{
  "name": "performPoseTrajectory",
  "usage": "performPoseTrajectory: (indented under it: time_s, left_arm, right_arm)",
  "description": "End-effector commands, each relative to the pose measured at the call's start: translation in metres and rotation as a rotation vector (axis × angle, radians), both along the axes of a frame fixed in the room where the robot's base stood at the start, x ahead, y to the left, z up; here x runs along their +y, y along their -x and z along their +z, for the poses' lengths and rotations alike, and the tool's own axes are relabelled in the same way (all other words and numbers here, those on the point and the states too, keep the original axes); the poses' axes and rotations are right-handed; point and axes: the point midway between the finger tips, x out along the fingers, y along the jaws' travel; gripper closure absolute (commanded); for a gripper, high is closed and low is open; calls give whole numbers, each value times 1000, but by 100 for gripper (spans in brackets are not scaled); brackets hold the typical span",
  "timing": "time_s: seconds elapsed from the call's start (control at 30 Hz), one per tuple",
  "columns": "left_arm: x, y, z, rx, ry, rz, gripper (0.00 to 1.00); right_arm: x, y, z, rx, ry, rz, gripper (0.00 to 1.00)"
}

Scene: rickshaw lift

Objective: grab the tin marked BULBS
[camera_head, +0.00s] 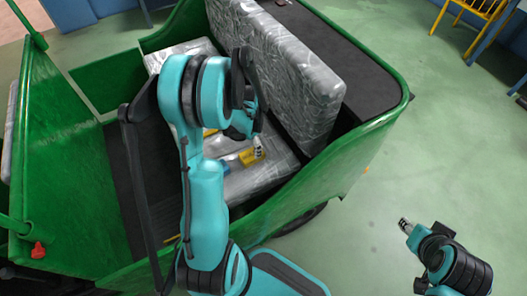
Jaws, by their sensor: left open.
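A small yellow item (248,157) lies on the silver, plastic-wrapped seat (262,178) inside the green rickshaw (75,165). No lettering can be read on it, so I cannot tell whether it is the BULBS tin. My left arm reaches over the seat, and my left gripper (259,147) is open right beside the yellow item; whether they touch is unclear. My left arm hides part of the seat. My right gripper (405,226) is over the floor at the lower right, away from the rickshaw; its jaw opening is too small to judge.
A wrapped silver backrest (280,65) rises just right of my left gripper. The rickshaw's green side walls surround the seat. Another yellow patch (210,132) shows behind my arm. A yellow chair (478,12) stands at the top right. The green floor (430,150) on the right is clear.

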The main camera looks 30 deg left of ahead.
Motion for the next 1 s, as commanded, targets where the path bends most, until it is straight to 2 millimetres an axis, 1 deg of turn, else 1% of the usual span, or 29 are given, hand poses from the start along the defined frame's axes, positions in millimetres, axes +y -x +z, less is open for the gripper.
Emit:
performPoseTrajectory:
  time_s: [0.03,0.27,0.4,0.5,0.57,0.73,0.77,0.8,0.87,0.9,0.97,1.0]
  left_arm:
    - [0,0,-9,0,0,0,26]
    - [0,-2,-31,-1,-1,0,26]
    - [0,-5,-55,-1,-1,0,26]
    - [0,-4,-67,-1,-1,0,26]
    - [0,-4,-70,-1,-1,0,26]
    - [0,-4,-68,-1,-1,1,26]
    - [0,-4,-68,-1,-1,1,29]
    - [0,-4,-68,-1,-1,1,39]
    - [0,-4,-68,-1,-1,1,55]
    - [0,-4,-68,-1,-1,1,65]
    - [0,-4,-68,-1,-1,1,81]
    - [-1,-4,-68,-1,-1,1,82]
  right_arm:
    - [0,0,-6,0,0,0,60]
    - [0,0,-17,0,0,0,60]
    - [0,0,-31,0,0,0,60]
    - [0,0,-36,0,0,0,60]
    - [0,0,-37,0,0,0,60]
    - [0,0,-35,0,0,0,60]
    - [0,0,-35,0,0,0,60]
    - [0,0,-35,0,0,0,60]
    - [0,0,-35,0,0,0,60]
    - [0,0,-35,0,0,0,60]
    - [0,0,-35,0,0,0,60]
    - [0,0,-35,0,0,0,60]
